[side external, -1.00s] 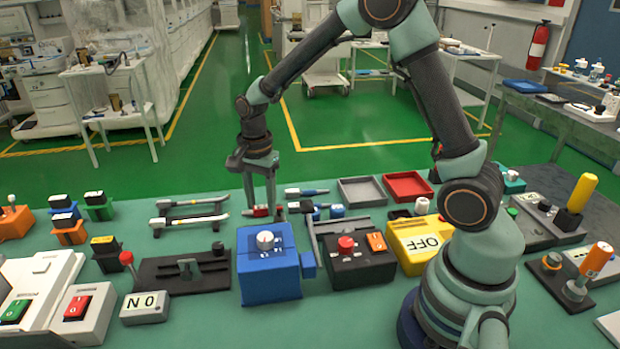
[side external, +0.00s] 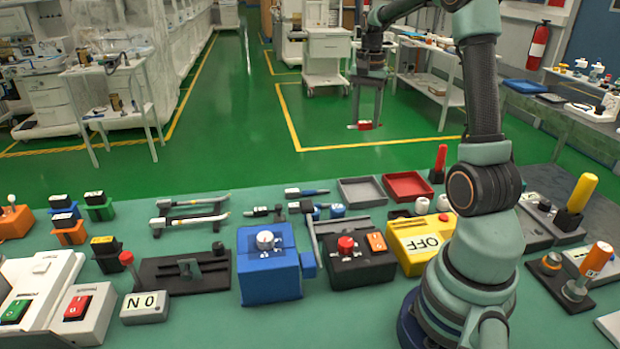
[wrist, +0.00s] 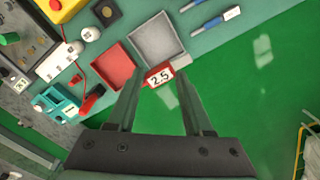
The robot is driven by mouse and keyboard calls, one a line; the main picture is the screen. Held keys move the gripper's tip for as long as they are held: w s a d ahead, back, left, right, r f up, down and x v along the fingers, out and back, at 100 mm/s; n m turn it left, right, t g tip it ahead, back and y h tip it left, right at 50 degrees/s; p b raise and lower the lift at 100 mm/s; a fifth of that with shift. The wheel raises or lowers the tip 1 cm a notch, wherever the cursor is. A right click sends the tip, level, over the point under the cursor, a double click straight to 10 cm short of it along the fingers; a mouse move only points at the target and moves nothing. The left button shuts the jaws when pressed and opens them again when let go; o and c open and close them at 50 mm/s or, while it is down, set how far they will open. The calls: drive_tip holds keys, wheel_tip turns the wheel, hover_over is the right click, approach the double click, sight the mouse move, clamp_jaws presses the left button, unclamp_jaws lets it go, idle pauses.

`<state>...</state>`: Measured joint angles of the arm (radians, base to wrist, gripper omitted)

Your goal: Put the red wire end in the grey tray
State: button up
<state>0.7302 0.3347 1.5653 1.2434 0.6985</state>
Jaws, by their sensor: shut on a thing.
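My gripper (side external: 366,114) is shut on the red wire end (side external: 365,126), a small red piece with a white label. In the wrist view the piece (wrist: 159,77) sits between my fingertips (wrist: 157,82) and its label reads 2.5. The grey tray (side external: 361,191) is a shallow square tray at the far edge of the bench and looks empty. In the side view the held piece is raised high, well apart from the tray. In the wrist view it appears just beside the near corner of the grey tray (wrist: 176,47).
A red tray (side external: 408,186) stands right of the grey tray. Blue-handled wire ends (side external: 312,191) lie to its left. A yellow OFF box (side external: 420,243), a black box (side external: 350,265) and an upright red handle (side external: 440,160) stand nearby. Green floor lies beyond the bench.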

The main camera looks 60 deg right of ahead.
sight(361, 194)
drive_tip(key=shift+s+d, duration=0.25)
drive_tip(key=shift+d, duration=0.05)
wheel_tip(361, 194, down, 20)
drive_tip(key=shift+r, duration=0.2)
drive_tip(key=shift+f, duration=0.15)
drive_tip(key=o, duration=1.1)
